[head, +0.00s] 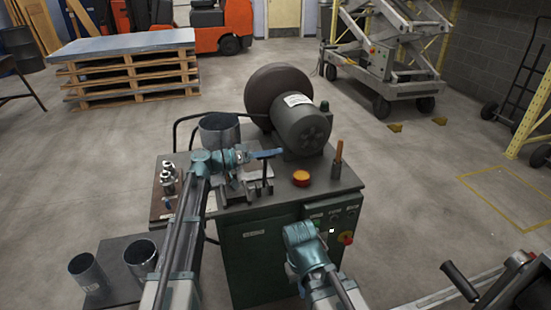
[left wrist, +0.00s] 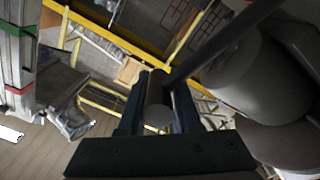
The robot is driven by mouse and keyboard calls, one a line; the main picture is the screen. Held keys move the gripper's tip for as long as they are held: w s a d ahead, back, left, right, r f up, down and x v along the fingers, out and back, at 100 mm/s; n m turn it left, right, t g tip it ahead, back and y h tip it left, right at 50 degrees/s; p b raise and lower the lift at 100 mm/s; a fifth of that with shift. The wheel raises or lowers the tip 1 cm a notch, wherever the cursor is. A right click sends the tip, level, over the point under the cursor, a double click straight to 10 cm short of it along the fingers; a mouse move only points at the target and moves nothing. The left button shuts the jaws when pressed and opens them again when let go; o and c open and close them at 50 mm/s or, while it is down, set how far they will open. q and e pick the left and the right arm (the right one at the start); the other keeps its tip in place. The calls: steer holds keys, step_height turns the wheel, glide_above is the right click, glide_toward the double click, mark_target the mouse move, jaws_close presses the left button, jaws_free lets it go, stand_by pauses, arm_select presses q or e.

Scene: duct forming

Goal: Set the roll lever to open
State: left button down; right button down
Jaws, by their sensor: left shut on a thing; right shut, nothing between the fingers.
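My left gripper (head: 268,154) is over the green machine (head: 262,253), in front of the grey motor housing (head: 303,130). In the left wrist view its two dark fingers (left wrist: 158,112) are shut on a grey cylindrical grip (left wrist: 157,95), which I take for the roll lever's handle. A dark rod (left wrist: 220,45) runs up right from beside this grip. In the head view the gripper hides the grip, and the lever's set position cannot be read. My right gripper (head: 299,233) is shut and empty in front of the machine's control panel.
On the machine top are a metal cylinder (head: 219,131), an orange button (head: 301,177) and an upright orange-handled piece (head: 338,153). Two open ducts (head: 88,276) stand on a low table at left. A pallet stack (head: 130,75) is behind.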

arm_select(q)
steer(key=shift+w+a, duration=0.2)
steer(key=shift+w, duration=0.3)
steer(key=shift+w+a, duration=0.15)
steer(key=shift+w, duration=0.35)
steer(key=c, duration=0.7)
jaws_free()
steer(key=shift+w, duration=0.2)
steer(key=shift+o, duration=0.2)
steer(key=shift+s, duration=0.1)
steer(key=shift+a, duration=0.15)
steer(key=v, duration=1.3)
steer(key=shift+a, duration=0.25)
steer(key=shift+s+r, duration=0.1)
steer(key=shift+s, duration=0.05)
